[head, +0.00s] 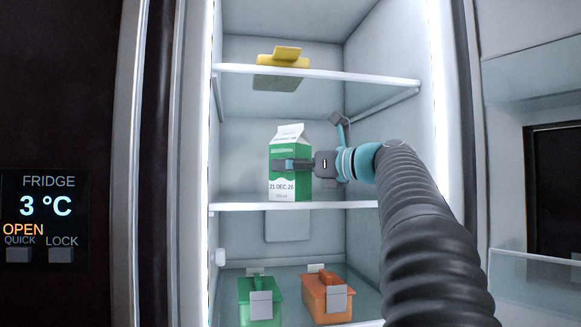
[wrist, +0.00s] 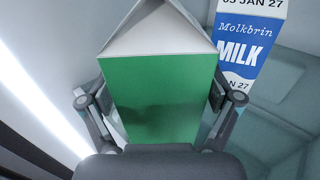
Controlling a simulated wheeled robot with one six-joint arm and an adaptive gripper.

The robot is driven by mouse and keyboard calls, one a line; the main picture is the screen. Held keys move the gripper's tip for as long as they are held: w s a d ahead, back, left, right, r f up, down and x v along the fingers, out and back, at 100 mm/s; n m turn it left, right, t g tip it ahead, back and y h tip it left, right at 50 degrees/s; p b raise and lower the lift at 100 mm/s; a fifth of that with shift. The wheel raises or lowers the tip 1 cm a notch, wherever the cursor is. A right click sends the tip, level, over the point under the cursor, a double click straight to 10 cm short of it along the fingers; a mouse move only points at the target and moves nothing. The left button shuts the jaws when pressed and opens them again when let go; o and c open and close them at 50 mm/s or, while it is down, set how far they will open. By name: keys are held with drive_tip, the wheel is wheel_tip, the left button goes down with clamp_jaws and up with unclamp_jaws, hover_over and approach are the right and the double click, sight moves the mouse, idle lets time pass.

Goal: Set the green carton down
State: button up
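The green carton (head: 290,185), with a white gabled top and the date 21 DEC 26, is upright at the front of the fridge's middle shelf (head: 240,206). Its base is level with the shelf's front edge; I cannot tell whether it touches. My gripper (head: 292,165) reaches it from the right, with one finger across its front. In the wrist view the green carton (wrist: 158,95) fills the space between the two fingers of my gripper (wrist: 158,105), which is shut on it. Its lower part is hidden there.
A blue and white milk carton (wrist: 248,45) stands close by on the right in the wrist view; I cannot find it in the head view. A yellow container (head: 280,80) is on the top shelf. Green (head: 244,292) and orange (head: 318,290) tubs are below. The middle shelf's left side is clear.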

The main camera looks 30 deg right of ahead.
idle(0.3)
drive_tip(key=shift+d+r, duration=0.1)
drive_tip(key=v, duration=1.2)
